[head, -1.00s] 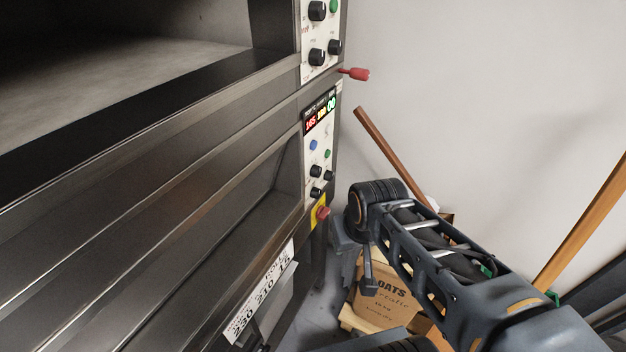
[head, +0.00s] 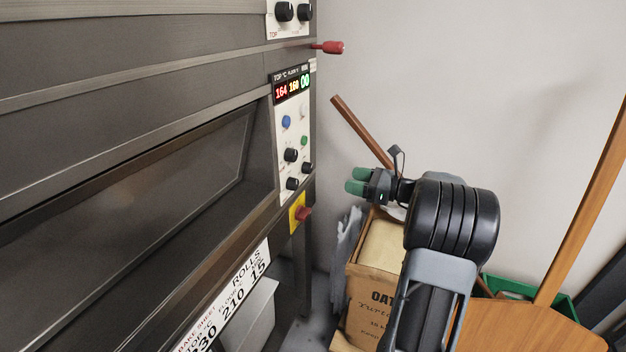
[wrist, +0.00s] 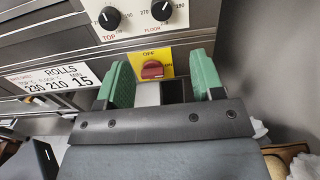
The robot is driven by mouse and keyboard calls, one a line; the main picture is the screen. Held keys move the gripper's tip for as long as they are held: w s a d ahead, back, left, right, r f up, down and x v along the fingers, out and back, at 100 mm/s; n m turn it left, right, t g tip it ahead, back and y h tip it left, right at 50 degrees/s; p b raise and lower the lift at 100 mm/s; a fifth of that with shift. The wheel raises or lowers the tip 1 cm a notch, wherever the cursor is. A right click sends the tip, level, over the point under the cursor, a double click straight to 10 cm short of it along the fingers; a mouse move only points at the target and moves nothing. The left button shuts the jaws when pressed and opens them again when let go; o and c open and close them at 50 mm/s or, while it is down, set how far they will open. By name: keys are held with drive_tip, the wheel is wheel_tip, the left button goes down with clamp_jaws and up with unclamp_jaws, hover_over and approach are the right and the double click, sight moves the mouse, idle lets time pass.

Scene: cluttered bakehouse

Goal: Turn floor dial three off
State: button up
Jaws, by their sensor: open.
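The floor dial (head: 307,167) is a black knob at the lower right of the lit oven control panel in the head view. In the wrist view a black dial marked FLOOR (wrist: 161,10) sits at the top, right of a dial marked TOP (wrist: 109,18). I see no deck number, so I cannot tell which deck is three. My gripper (head: 357,181) is open and empty, its green fingers pointing left at the oven, apart from the panel. In the wrist view my gripper (wrist: 160,76) has its fingers spread below the dials, either side of the red switch.
A red switch on a yellow OFF plate (head: 297,212) is below the panel. A red handle (head: 328,47) sticks out above it. An oats box (head: 372,285) and a leaning wooden pole (head: 362,132) are near my arm. Bare wall is behind.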

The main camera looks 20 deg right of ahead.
sight(311, 170)
drive_tip(key=b+x, duration=0.1)
drive_tip(key=x, duration=1.2)
drive_tip(key=shift+w+r, duration=0.1)
drive_tip(key=shift+w, duration=0.05)
drive_tip(key=c, duration=0.9)
